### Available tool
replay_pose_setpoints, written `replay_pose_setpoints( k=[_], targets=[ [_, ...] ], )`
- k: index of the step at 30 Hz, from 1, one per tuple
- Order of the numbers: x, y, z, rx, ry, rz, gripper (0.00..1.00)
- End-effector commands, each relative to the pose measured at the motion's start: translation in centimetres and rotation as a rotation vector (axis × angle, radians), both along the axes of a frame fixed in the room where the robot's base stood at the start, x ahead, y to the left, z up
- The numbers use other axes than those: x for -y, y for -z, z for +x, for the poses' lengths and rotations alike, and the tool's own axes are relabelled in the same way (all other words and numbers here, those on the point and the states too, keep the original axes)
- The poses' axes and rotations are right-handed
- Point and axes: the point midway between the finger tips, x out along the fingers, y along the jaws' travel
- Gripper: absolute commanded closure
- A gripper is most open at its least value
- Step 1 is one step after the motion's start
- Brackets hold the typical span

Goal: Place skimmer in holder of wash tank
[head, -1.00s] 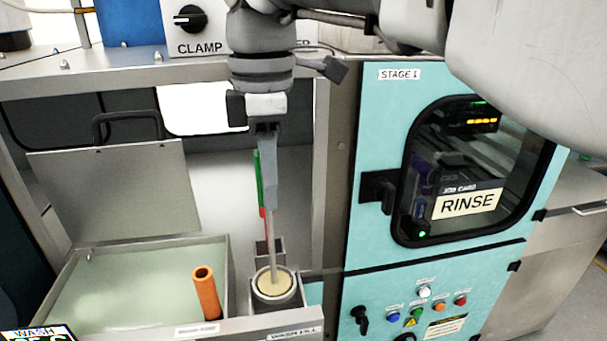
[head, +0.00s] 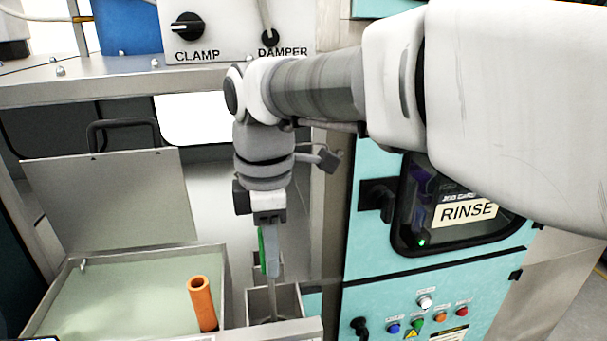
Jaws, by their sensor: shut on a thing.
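The skimmer (head: 273,255) has a grey-blue handle and a thin shaft. It hangs nearly upright from my gripper (head: 269,217), which is shut on the top of the handle. The shaft reaches down into the open-topped square metal holder (head: 294,301) at the tank's right side. The skimmer's round head is hidden inside the holder, and I cannot tell whether it touches the bottom. The wash tank (head: 223,285) is at lower left, with pale green liquid and its metal lid (head: 110,198) raised.
An orange tube (head: 202,303) stands in the tank near the holder. A green-handled tool (head: 262,250) is right behind the skimmer. The teal rinse cabinet (head: 440,285) with buttons is on the right. A shelf with a clamp and damper panel (head: 228,25) is above.

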Motion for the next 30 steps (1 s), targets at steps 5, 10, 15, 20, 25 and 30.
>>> replay_pose_setpoints(
  k=[5, 10, 15, 20, 25, 30],
  targets=[
    [0.0, 0.4, 0.0, 0.0, 0.0, 0.0, 1.0],
    [0.0, 0.3, 0.0, 0.0, 0.0, 0.0, 0.46],
    [0.0, 0.3, 0.0, 0.0, 0.0, 0.0, 0.45],
    [0.0, 0.0, 0.0, 0.0, 0.0, 0.0, 0.45],
    [-0.1, -1.8, 0.1, 0.003, 0.0, 0.002, 0.45],
    [-0.1, -5.6, 0.1, 0.004, -0.001, 0.003, 0.45]
  ],
)
